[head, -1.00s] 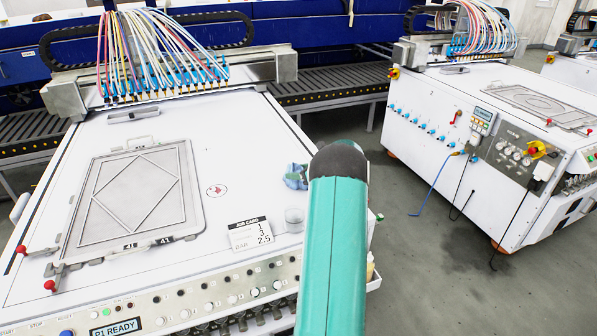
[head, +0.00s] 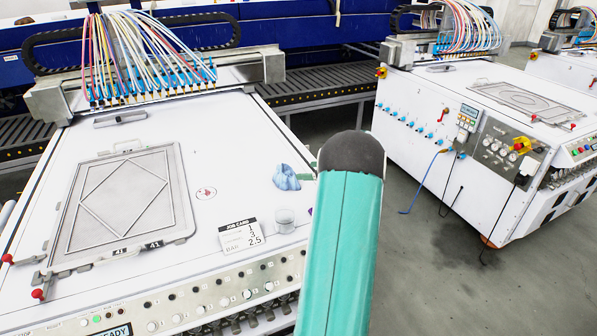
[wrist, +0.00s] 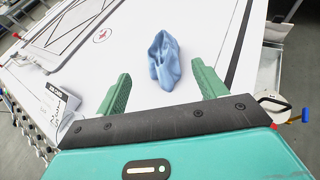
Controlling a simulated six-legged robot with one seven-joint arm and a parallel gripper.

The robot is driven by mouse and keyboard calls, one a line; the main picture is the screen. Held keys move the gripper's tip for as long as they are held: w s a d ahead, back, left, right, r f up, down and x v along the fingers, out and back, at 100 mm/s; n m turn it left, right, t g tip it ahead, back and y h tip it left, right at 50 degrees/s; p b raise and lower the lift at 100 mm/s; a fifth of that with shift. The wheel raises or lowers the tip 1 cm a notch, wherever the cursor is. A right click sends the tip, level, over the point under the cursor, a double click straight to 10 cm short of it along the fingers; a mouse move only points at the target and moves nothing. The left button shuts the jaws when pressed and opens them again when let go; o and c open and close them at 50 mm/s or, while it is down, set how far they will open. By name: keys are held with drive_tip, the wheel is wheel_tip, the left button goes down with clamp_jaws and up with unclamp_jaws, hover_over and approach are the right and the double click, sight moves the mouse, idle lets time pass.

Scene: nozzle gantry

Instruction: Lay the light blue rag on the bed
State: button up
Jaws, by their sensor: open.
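The light blue rag (head: 287,177) lies crumpled on the white machine bed (head: 235,150), to the right of the framed plate. It also shows in the wrist view (wrist: 164,60), ahead of my gripper and between the lines of its two fingers. My gripper (wrist: 160,88) is open, with green fingers spread apart and nothing between them. The rag lies beyond the fingertips, and I see no contact. In the head view my teal arm hides part of the bed's right edge, and the gripper itself does not show there.
A grey framed plate (head: 125,203) with a diamond lies on the bed. A job card (head: 240,237) and a small clear cup (head: 284,220) stand near the front edge. Coloured hoses (head: 150,50) rise over the gantry at the back. A second machine (head: 470,130) stands across the grey floor.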

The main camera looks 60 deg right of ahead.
drive_tip(key=w+a+r+n+g+y, duration=0.15)
drive_tip(key=a+r+n, duration=0.3)
drive_tip(key=a, duration=0.65)
drive_tip(key=w+a+r+n+g+y, duration=0.1)
drive_tip(key=w+a+r+n+g, duration=0.25)
drive_tip(key=a, duration=0.75)
drive_tip(key=w+a+r+n+g+y, duration=0.1)
drive_tip(key=a+r+n+y, duration=0.1)
drive_tip(key=a+r+n, duration=0.65)
drive_tip(key=s+a+n+g+h, duration=0.1)
drive_tip(key=s+a+n, duration=0.25)
drive_tip(key=a, duration=0.55)
drive_tip(key=s+a+n+g+h, duration=0.1)
drive_tip(key=s+a+n+g, duration=0.2)
drive_tip(key=a, duration=0.7)
drive_tip(key=s+a+f+n+t+h, duration=0.1)
drive_tip(key=s+a+n+t+h, duration=0.1)
drive_tip(key=s+a+n, duration=0.6)
drive_tip(key=s+n+h, duration=0.1)
drive_tip(key=s+n, duration=0.3)
drive_tip(key=shift+a+f+n, duration=0.15)
drive_tip(key=shift+f+n, duration=0.15)
drive_tip(key=shift+n, duration=0.1)
